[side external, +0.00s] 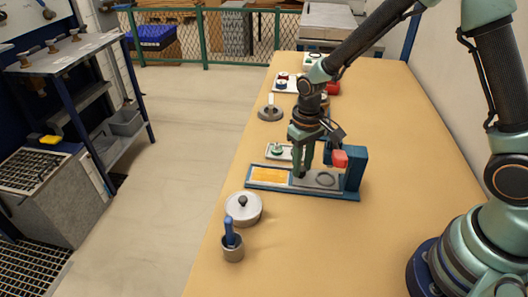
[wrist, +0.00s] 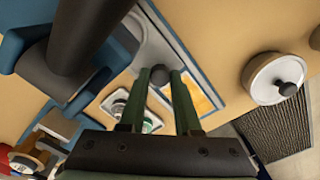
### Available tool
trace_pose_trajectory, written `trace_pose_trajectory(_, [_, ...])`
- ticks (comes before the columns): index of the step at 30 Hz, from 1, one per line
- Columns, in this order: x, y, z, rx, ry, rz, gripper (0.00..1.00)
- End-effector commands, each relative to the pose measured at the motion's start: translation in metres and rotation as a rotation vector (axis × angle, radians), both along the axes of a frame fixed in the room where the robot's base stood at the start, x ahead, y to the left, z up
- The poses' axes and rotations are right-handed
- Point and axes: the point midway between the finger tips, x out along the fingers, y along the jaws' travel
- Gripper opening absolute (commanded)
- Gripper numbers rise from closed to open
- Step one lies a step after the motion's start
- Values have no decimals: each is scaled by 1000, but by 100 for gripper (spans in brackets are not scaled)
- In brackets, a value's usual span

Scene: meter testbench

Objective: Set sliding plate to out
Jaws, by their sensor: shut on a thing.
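The sliding plate (side external: 318,180) is a grey plate with a ring mark, set in a long blue-framed base (side external: 335,195). It lies at the right end, next to a blue upright (side external: 355,168) with a red block. An orange-yellow panel (side external: 270,174) shows in the left part of the base. In the wrist view the grey plate (wrist: 155,45) carries a dark round knob (wrist: 159,75). My gripper (side external: 299,174) is low over the plate's left edge. In the wrist view my gripper (wrist: 166,78) is shut with its fingers on both sides of the knob.
A lidded pot (side external: 243,208) and a grey cup (side external: 232,248) with a blue handle stand near the table's left edge. A small plate with a green knob (side external: 277,151) sits just behind the base.

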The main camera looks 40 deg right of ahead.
Motion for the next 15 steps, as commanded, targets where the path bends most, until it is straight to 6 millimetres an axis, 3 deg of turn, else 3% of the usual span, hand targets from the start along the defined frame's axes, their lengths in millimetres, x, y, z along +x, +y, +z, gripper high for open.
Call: trace_pose_trajectory(15, [62,60,1,2,-7,3,0])
